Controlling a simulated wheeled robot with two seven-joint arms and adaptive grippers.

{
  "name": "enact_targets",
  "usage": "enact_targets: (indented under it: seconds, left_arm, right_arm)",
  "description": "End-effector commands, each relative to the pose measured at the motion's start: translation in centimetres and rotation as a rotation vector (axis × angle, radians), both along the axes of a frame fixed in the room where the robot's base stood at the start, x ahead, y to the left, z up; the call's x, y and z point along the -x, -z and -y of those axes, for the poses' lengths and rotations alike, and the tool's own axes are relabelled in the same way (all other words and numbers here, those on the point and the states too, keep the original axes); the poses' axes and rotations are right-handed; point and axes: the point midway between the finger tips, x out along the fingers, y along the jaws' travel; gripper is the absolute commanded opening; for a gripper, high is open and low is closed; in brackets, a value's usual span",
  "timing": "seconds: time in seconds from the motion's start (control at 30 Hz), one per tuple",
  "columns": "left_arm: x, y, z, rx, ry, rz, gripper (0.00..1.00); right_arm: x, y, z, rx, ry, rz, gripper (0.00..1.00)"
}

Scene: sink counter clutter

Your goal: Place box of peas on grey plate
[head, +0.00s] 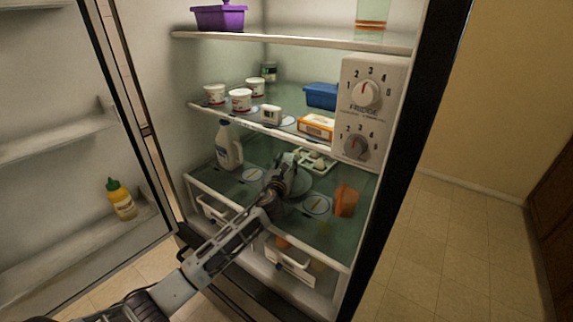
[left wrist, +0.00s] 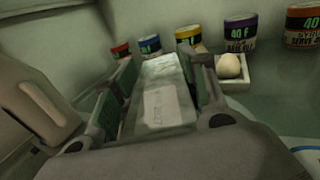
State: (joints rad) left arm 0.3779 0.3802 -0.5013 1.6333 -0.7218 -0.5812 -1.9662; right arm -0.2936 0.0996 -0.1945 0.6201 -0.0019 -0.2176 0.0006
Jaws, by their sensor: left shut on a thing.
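My left gripper (head: 290,174) reaches into the open fridge, over the lower glass shelf. In the left wrist view its fingers (left wrist: 165,95) are shut on a pale, grey-white box (left wrist: 162,108). Faint lettering shows on the box, but I cannot read whether it says peas. In the head view the gripper hides the box. A round, grey plate-like disc (head: 299,184) lies on the lower shelf just right of the gripper, partly covered by it. I cannot tell how high the box is above the shelf. My right gripper is not in view.
An egg carton (head: 316,161), a white jug (head: 228,147) and an orange cup-like thing (head: 346,201) stand on the lower shelf. An orange-and-white box (head: 316,125) and blue tub (head: 320,96) stand above. The left wrist view shows several coloured containers (left wrist: 238,31) behind the gripper.

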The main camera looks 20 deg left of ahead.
Motion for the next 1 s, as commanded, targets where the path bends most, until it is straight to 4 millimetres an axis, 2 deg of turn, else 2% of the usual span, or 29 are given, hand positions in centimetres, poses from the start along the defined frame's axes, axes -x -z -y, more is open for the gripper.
enact_targets:
  seconds: [0.27, 0.3, 0.47, 1.0]
  left_arm:
    - [-0.01, 0.47, 0.01, 0.0, 0.0, 0.001, 0.04]
    - [0.01, 0.62, 0.0, 0.0, 0.0, -0.001, 0.44]
    - [0.01, 0.57, 0.0, 0.0, 0.0, -0.001, 0.64]
    - [0.0, -0.14, 0.0, 0.001, 0.0, 0.001, 0.64]
  right_arm:
    - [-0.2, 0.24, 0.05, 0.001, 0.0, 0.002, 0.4]
    - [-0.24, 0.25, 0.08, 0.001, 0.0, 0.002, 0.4]
    - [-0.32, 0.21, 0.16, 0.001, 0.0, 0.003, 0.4]
    - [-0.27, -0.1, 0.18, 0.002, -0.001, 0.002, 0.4]
